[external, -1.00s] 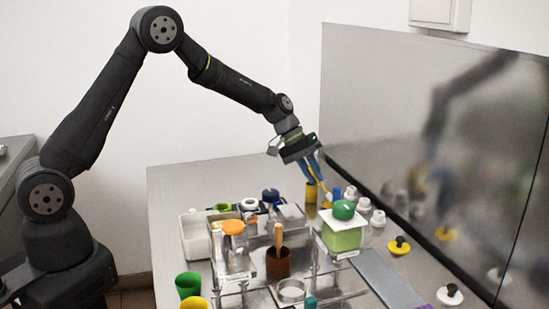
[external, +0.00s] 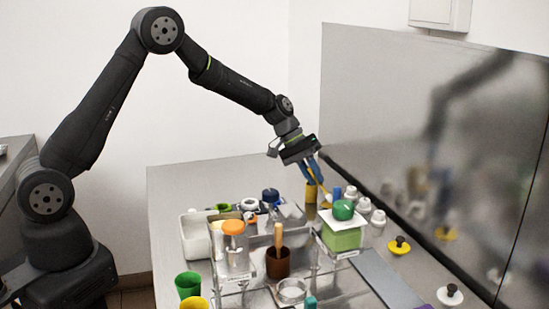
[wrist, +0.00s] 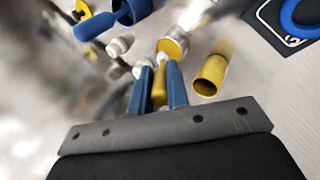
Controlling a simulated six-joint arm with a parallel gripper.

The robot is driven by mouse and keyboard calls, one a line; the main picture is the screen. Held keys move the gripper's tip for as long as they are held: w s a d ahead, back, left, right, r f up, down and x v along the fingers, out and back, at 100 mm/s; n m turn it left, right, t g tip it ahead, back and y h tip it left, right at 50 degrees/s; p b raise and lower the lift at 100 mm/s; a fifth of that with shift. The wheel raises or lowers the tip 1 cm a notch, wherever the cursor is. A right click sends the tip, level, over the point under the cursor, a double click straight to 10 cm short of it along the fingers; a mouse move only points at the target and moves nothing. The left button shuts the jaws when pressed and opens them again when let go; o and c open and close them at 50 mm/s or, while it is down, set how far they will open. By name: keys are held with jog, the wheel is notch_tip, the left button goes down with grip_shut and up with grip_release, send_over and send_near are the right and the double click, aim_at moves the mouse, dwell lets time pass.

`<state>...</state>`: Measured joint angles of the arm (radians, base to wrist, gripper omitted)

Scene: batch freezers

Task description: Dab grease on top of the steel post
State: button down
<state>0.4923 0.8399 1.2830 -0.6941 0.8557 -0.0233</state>
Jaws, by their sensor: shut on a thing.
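My gripper (external: 317,175) has blue fingers, and in the wrist view they (wrist: 161,85) are shut on a slim yellow tool (wrist: 160,88). The tool also shows in the external view (external: 323,188), slanting down to the right. Its far end has a pale tip, seen against a round yellow piece (wrist: 174,46); I cannot tell if they touch. An open yellow tube (wrist: 210,75) stands beside the tool, also visible in the external view (external: 311,192). I cannot pick out the steel post for sure, nor see any grease on the tip.
Several pale grey caps (external: 378,218) stand right of my gripper. A steel wall rises behind.

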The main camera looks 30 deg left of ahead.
jog(key=shift+f, duration=0.5)
dwell(0.7)
jog(key=shift+r, duration=3.5)
jog(key=shift+a, duration=0.1)
